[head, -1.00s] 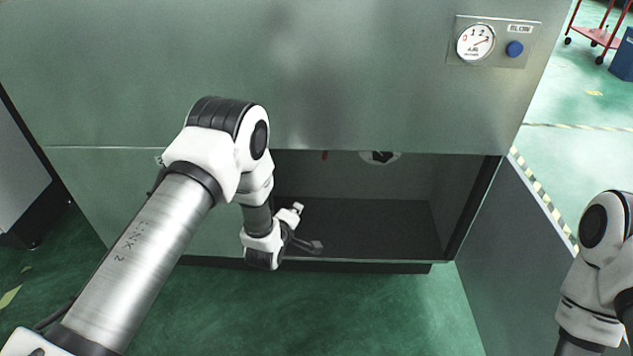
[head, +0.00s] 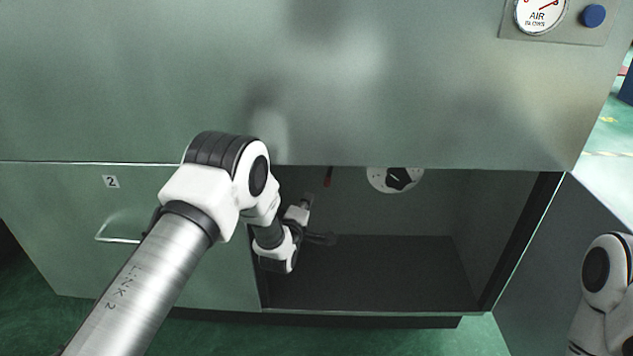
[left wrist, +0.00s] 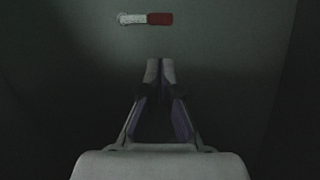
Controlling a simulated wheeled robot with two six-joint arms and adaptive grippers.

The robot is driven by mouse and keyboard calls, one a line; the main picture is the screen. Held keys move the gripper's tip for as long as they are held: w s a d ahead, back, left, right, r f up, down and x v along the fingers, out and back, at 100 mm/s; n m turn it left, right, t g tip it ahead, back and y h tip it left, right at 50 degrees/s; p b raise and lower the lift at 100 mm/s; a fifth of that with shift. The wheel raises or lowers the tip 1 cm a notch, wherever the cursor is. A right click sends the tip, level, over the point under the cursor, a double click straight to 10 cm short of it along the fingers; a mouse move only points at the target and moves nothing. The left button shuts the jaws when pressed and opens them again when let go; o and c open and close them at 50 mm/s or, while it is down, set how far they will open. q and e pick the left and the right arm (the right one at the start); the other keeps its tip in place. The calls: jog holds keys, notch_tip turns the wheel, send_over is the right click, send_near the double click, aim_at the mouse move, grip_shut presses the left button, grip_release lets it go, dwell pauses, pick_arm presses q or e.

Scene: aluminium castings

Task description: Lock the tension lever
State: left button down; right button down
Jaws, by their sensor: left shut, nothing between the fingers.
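The tension lever (left wrist: 146,18) shows in the left wrist view as a short bar with a red grip and a pale, worn-looking end. It lies level against a dark wall, above my fingertips in the picture. In the head view a small red piece (head: 328,176), which looks like its grip, hangs under the upper edge of the open bay. My left gripper (left wrist: 160,62) is shut and empty, with a gap between its tips and the lever. In the head view my left gripper (head: 328,239) is inside the bay, below the red piece. My right gripper is out of the picture.
The green cabinet (head: 180,90) has an open bay with a dark floor (head: 390,270). A closed panel marked 2 (head: 190,260) is to the left. An air gauge (head: 540,12) and blue button (head: 592,15) are upper right.

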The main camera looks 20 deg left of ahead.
aim_at(329, 173)
pick_arm(q)
jog(key=w+b, duration=0.1)
jog(key=w, duration=0.2)
jog(key=w+b, duration=0.3)
jog(key=w, duration=0.2)
jog(key=shift+w+a+f, duration=0.15)
jog(key=shift+w+f, duration=0.15)
jog(key=shift+f, duration=0.05)
jog(key=shift+w+r, duration=0.1)
jog(key=shift+w, duration=0.15)
jog(key=shift+d+f+n, duration=0.2)
jog(key=shift+n, duration=0.2)
jog(key=shift+w+d+f+n, duration=0.1)
jog(key=shift+d+f+n, duration=0.05)
jog(key=shift+d+n, duration=0.2)
jog(key=shift+d+f, duration=0.1)
